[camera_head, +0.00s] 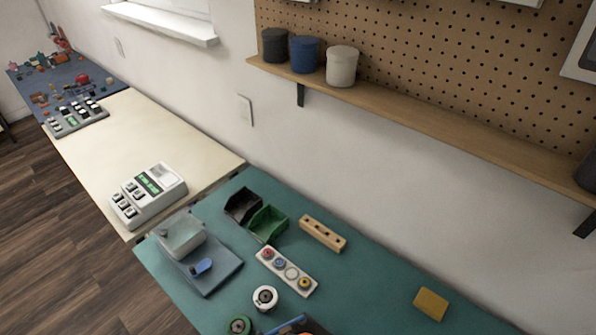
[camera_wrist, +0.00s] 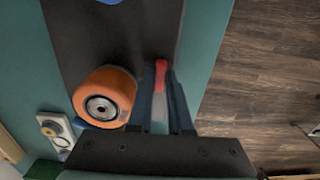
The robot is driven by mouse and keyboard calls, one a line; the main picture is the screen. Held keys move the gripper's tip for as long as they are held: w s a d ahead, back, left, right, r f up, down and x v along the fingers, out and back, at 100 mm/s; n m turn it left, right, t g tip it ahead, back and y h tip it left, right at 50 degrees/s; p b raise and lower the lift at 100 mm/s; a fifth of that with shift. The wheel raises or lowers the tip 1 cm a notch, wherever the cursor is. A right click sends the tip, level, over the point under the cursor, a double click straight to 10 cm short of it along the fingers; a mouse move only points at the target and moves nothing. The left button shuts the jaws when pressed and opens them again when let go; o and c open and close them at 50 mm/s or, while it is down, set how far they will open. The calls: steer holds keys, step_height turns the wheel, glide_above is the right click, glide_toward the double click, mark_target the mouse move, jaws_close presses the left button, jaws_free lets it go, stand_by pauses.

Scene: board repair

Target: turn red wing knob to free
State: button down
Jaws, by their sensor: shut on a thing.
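The red wing knob (camera_wrist: 161,72) shows in the wrist view as a narrow red piece on a dark board (camera_wrist: 75,45). My gripper (camera_wrist: 162,85) is shut on it, with one dark finger on each side. The fingers hide part of the knob, so I cannot tell its turn angle well. An orange roller (camera_wrist: 105,95) with a metal hub sits on the dark board just left of the fingers. My gripper cannot be made out in the head view.
A white strip with coloured knobs (camera_head: 309,289), a green bin (camera_head: 268,222), a wooden block with holes (camera_head: 323,233) and a yellow block (camera_head: 431,303) stand on the teal bench (camera_head: 375,285). The bench edge and wooden floor (camera_wrist: 270,70) lie right in the wrist view.

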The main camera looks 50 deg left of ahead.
steer(key=shift+a, duration=0.1)
steer(key=c, duration=0.8)
jaws_free()
steer(key=shift+c, duration=0.2)
steer(key=shift+r, duration=0.1)
step_height(320, 180, up, 13)
